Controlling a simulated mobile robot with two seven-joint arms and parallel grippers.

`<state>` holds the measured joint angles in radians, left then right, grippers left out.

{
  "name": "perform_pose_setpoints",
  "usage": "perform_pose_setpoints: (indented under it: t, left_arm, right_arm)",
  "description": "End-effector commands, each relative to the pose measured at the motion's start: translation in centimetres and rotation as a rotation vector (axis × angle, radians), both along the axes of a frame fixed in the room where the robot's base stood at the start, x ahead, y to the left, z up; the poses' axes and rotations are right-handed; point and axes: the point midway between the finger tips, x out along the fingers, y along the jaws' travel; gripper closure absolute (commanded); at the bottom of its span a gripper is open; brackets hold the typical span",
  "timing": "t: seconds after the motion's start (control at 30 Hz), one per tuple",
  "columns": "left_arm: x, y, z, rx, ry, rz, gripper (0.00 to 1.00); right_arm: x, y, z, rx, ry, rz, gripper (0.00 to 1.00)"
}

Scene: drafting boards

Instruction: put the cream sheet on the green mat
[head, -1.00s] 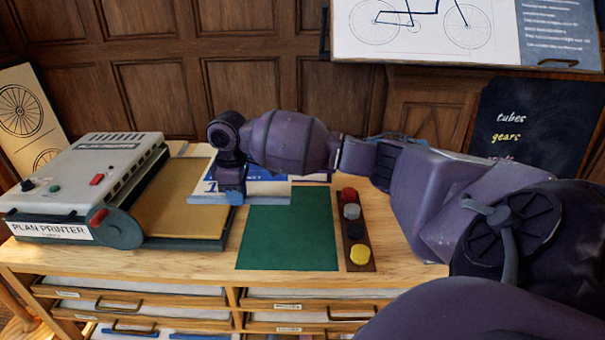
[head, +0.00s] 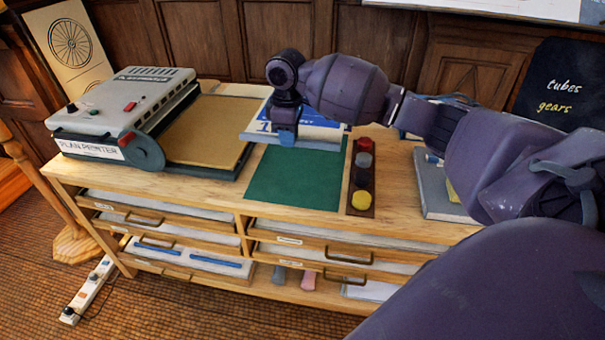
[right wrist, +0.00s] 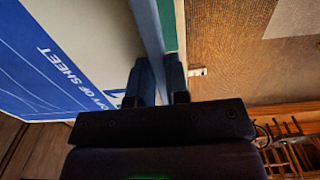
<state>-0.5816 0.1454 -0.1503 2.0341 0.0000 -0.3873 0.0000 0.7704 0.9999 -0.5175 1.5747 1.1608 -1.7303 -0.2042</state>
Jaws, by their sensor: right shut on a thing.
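The cream sheet (head: 254,121) has a blue printed area and a grey-blue bar (head: 318,144) along its near edge. My right gripper (head: 286,137) points down and is shut on this bar, at the back edge of the green mat (head: 295,180). In the right wrist view the gripper (right wrist: 157,85) grips the bar, with the cream sheet (right wrist: 95,30) on one side and a strip of green mat (right wrist: 168,25) on the other. The arm hides part of the sheet. I cannot tell how high the sheet is above the tabletop. My left gripper is not in view.
The plan printer (head: 125,110) with its tan bed (head: 213,130) stands left of the mat. A dark strip with coloured knobs (head: 360,182) lies right beside the mat. A grey book or board (head: 437,190) lies farther right. Drawers (head: 170,215) are below the tabletop.

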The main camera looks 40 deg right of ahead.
Motion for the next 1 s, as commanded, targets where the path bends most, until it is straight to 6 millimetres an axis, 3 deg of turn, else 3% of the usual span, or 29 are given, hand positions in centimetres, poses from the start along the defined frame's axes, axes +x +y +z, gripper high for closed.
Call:
perform_pose_setpoints:
  t: [0.5,1.0]
  left_arm:
    - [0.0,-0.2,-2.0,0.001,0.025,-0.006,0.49]
    - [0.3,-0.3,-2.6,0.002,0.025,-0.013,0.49]
  right_arm:
    - [-0.1,0.0,-11.3,0.001,0.007,0.001,1.0]
    - [-0.1,0.0,-15.7,0.0,0.004,0.0,1.0]
